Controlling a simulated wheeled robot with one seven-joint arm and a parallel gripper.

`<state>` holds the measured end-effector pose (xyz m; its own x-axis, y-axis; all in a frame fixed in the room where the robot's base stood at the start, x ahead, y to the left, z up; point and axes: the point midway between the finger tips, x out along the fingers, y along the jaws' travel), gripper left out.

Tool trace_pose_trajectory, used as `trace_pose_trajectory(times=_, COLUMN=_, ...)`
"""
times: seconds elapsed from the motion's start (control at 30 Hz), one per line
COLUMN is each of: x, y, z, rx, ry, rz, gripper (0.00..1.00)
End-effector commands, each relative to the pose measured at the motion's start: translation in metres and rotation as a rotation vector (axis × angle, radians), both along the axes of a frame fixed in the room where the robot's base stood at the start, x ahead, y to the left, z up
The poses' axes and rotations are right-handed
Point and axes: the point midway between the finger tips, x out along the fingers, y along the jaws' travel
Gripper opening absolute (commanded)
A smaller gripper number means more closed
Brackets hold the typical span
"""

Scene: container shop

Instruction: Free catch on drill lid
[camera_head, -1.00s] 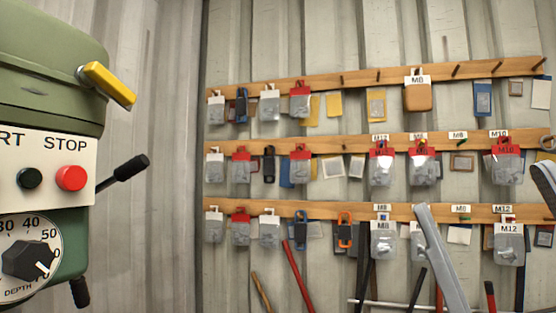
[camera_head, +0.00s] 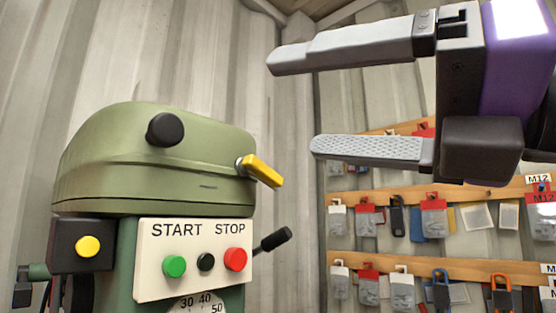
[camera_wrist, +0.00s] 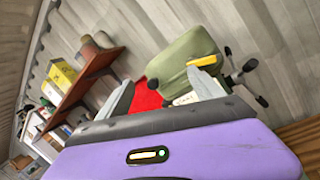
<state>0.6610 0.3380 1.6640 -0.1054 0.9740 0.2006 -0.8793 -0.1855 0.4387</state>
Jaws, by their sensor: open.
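The drill's green lid (camera_head: 150,160) sits closed on top of the green drill head, with a black knob (camera_head: 166,130) on its upper face. The yellow catch (camera_head: 262,170) sticks out from the lid's right side and slants down to the right. My gripper (camera_head: 292,104) is open and empty, up and to the right of the catch, its two grey fingers pointing left. It does not touch the catch in the head view. In the wrist view the lid (camera_wrist: 190,56) and yellow catch (camera_wrist: 201,61) show beyond my fingers (camera_wrist: 161,90).
Below the lid is a panel (camera_head: 157,270) with green, black and red buttons. A black-knobbed lever (camera_head: 274,239) projects at the drill's right. Wooden rails (camera_head: 440,268) with hanging packets line the right wall. The wrist view shows a wooden shelf (camera_wrist: 88,75) with boxes.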

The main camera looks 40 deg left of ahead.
Motion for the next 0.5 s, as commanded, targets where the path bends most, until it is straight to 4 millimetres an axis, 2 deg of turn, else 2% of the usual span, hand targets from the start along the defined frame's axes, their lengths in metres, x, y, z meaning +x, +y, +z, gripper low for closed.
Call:
trace_pose_trajectory(times=0.03, x=0.004, y=0.009, z=-0.001, rx=-0.047, ry=-0.039, rz=-0.035, gripper=0.76)
trace_pose_trajectory(times=0.17, x=0.022, y=0.026, z=-0.01, rx=-0.142, ry=-0.106, rz=-0.117, gripper=0.76)
trace_pose_trajectory(times=0.23, x=0.042, y=0.027, z=-0.019, rx=-0.175, ry=-0.107, rz=-0.165, gripper=0.76)
trace_pose_trajectory(times=0.3, x=0.051, y=0.025, z=-0.021, rx=-0.188, ry=-0.105, rz=-0.191, gripper=0.76)
trace_pose_trajectory(times=0.5, x=0.053, y=0.037, z=-0.023, rx=-0.204, ry=-0.082, rz=-0.194, gripper=0.76)
